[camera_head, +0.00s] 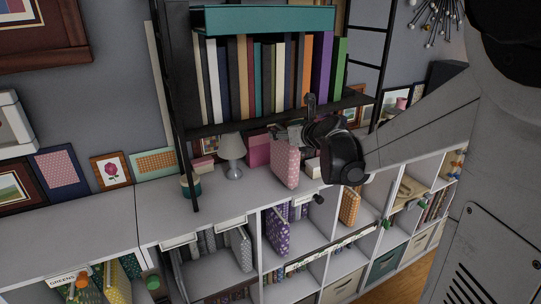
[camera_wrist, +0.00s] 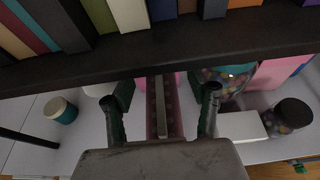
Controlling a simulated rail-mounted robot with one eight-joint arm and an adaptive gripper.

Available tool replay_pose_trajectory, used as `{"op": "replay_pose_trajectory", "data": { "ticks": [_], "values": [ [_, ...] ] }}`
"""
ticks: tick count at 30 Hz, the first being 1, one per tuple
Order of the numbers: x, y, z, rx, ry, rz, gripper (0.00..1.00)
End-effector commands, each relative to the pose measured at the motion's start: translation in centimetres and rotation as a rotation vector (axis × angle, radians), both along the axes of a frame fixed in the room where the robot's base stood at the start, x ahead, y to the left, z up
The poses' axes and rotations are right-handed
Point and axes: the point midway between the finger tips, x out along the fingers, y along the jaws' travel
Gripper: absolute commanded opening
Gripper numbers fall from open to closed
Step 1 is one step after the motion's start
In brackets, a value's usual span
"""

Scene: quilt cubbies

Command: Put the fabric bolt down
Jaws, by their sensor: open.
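The pink patterned fabric bolt (camera_head: 285,164) stands nearly upright on the white cabinet top in the head view, below the book shelf. In the wrist view its narrow end (camera_wrist: 162,110) shows between my two fingers. My gripper (camera_head: 291,133) is at the top of the bolt, with its fingers either side of it. In the wrist view my gripper (camera_wrist: 164,92) is open, with gaps between the fingers and the bolt. The bolt's lower part is hidden in the wrist view.
A black shelf (camera_head: 270,118) full of books hangs close above. A lamp (camera_head: 232,152) and a pink box (camera_head: 258,150) stand left of the bolt. Jars (camera_wrist: 290,115) and a white box (camera_wrist: 242,125) stand to the right. Cubbies with fabric bolts (camera_head: 276,232) lie below.

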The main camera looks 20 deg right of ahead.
Motion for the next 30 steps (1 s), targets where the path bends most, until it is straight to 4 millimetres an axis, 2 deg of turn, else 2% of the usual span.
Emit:
{"op": "replay_pose_trajectory", "data": {
  "ticks": [4,16,30],
  "values": [
    [-0.05,0.0,0.06,0.0,0.0,0.0,0.53],
    [-0.07,0.0,0.07,0.0,0.0,0.0,0.0],
    [-0.07,0.01,0.19,0.0,0.0,0.0,0.0]
  ]
}}
